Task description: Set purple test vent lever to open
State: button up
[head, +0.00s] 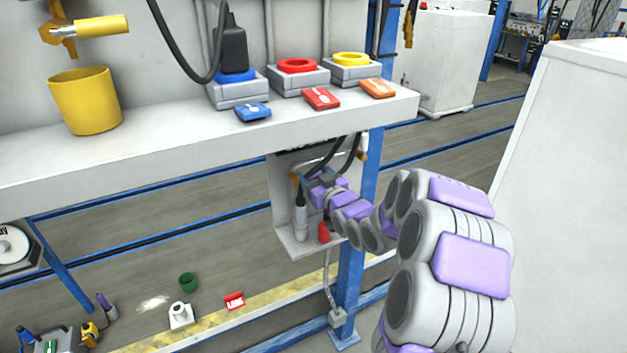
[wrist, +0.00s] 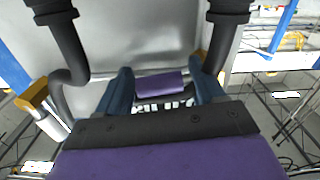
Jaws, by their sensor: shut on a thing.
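The purple lever (wrist: 162,84) shows in the wrist view as a short purple grip in front of a pale panel (wrist: 150,45). My gripper (wrist: 160,95) has its two blue-grey fingers on either side of the lever and is shut on it. White lettering below the lever is partly covered by my gripper. In the head view my gripper (head: 316,184) reaches a grey box (head: 286,205) under the shelf, beside a blue post. There my gripper and the hoses hide the lever, so its angle is unclear.
Black hoses (wrist: 68,45) hang on both sides of the lever. A yellow-and-white fitting (wrist: 36,95) is at left. The shelf (head: 190,128) overhangs the box and bears a yellow cup (head: 86,101) and several coloured buttons and tags. A blue post (head: 352,275) stands close by.

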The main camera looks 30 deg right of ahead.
jog(key=n+b, duration=0.1)
jog(key=r+n+b, duration=0.1)
jog(key=n+b, duration=0.1)
jog(key=shift+a+r, duration=0.1)
jog(key=shift+a, duration=0.1)
jog(key=n+b, duration=0.2)
jog(key=a+r+n+b, duration=0.1)
jog(key=n+b, duration=0.1)
jog(key=n, duration=0.1)
jog(key=shift+r, duration=0.2)
jog(key=n+b, duration=0.1)
jog(key=a+n+b, duration=0.1)
jog(key=n, duration=0.1)
jog(key=r+n+b, duration=0.1)
jog(key=shift+a, duration=0.3)
jog(key=shift+s+a+n+b, duration=0.1)
jog(key=shift+a+n+b, duration=0.25)
jog(key=shift+n+b, duration=0.5)
jog(key=shift+a+n+b, duration=0.35)
jog(key=shift+n+b, duration=0.05)
jog(key=shift+n, duration=0.75)
jog(key=o, duration=1.1)
jog(key=shift+c, duration=0.2)
jog(key=o, duration=0.4)
jog(key=shift+a+r, duration=0.15)
jog(key=shift+a, duration=0.05)
